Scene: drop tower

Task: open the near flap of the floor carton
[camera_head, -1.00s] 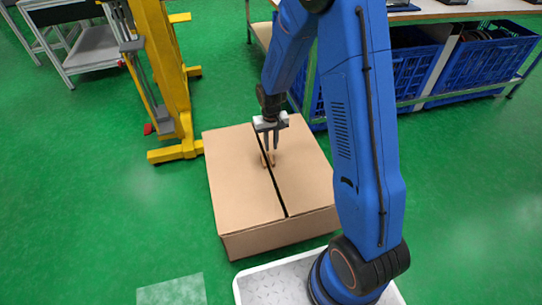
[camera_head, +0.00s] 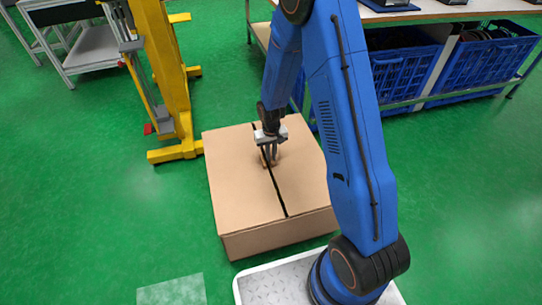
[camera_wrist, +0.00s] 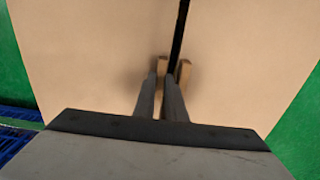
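The floor carton (camera_head: 240,190) is a brown box with two closed top flaps, parted by a dark gap. The left flap (camera_head: 232,165) and the right flap (camera_head: 305,172) lie flat. A small light-brown tab stands on each flap beside the gap. In the wrist view, one tab (camera_wrist: 161,64) is left of the gap and the other tab (camera_wrist: 184,72) is right of it. My gripper (camera_head: 269,158) points down at the tabs. Its fingers (camera_wrist: 161,82) are a little apart, one on each side of the left tab. Whether they touch it is unclear.
A yellow lift frame (camera_head: 172,80) stands left of the carton. A bench with blue crates (camera_head: 403,75) underneath is behind and to the right.

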